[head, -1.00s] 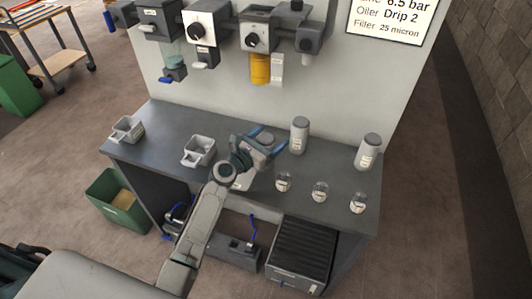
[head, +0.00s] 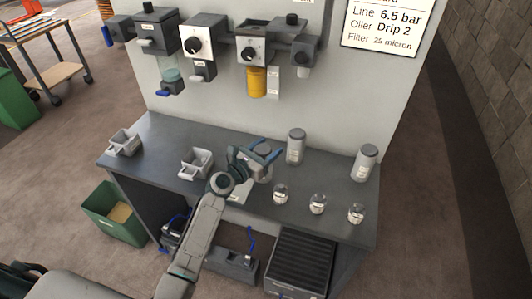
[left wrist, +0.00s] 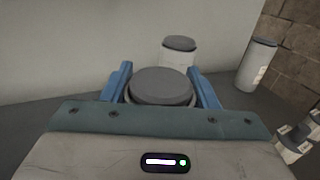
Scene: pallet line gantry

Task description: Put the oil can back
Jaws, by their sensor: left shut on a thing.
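A round can with a grey lid, seemingly the oil can (head: 263,147), is between the blue fingers of my left gripper (head: 265,152). In the left wrist view its lid (left wrist: 160,84) sits between both fingers, and the gripper is shut on it. Its label is hidden, and I cannot tell whether its base touches the bench. Two similar pale cans with grey lids stand upright on the bench, one just behind and right (head: 296,148), one farther right (head: 365,163). My right gripper is not in view.
The grey bench (head: 330,182) carries several small glass jars (head: 317,204) along its front right. Two open grey trays or cups stand at its left, one (head: 197,163) close to my arm. The panel (head: 215,98) behind bears regulators and a yellow bowl (head: 257,82).

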